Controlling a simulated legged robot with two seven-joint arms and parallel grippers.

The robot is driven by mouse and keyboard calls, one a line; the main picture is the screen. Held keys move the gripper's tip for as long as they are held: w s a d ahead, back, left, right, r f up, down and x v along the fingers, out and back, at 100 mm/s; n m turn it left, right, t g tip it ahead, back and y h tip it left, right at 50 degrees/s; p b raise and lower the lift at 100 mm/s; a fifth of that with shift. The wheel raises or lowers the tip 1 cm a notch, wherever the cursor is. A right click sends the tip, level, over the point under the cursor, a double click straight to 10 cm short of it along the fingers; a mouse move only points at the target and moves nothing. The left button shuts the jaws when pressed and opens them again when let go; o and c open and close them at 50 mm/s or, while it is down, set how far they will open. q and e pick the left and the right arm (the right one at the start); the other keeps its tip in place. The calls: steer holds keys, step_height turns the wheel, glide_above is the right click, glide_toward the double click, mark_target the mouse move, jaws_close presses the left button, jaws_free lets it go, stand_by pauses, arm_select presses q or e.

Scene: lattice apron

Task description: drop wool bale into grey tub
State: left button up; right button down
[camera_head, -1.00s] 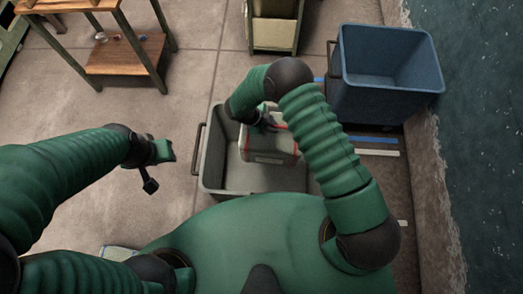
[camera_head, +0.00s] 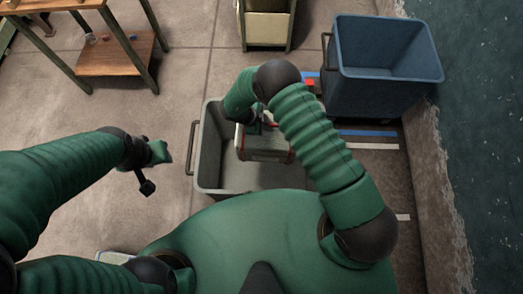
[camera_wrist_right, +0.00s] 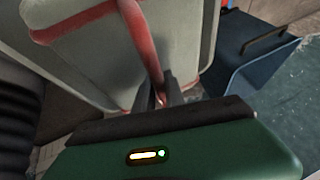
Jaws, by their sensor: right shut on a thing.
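The wool bale (camera_head: 262,148) is a pale grey block with red straps. My right gripper (camera_head: 262,123) is shut on it at the top. The right wrist view shows the fingers (camera_wrist_right: 165,97) closed on a red strap of the bale (camera_wrist_right: 90,62). In the head view the bale lies within the outline of the grey tub (camera_head: 212,178), toward its far right part. I cannot tell if it touches the tub floor. My right arm hides part of the tub's right side. My left gripper (camera_head: 153,168) is left of the tub, apart from it; its fingers are unclear.
A blue tub (camera_head: 385,92) stands behind and right of the grey tub, beside a low wall (camera_head: 430,190). A wooden-topped table (camera_head: 115,55) is at the far left, and a cream bin in a green frame (camera_head: 267,25) at the back.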

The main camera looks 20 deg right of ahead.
steer(key=shift+r, duration=0.15)
steer(key=c, duration=1.4)
jaws_free()
steer(key=shift+c, duration=0.2)
steer(key=shift+o, duration=0.6)
steer(key=shift+s, duration=0.1)
steer(key=b+v, duration=0.2)
steer(key=v, duration=1.4)
steer(key=shift+a+r, duration=0.3)
steer(key=shift+a, duration=0.05)
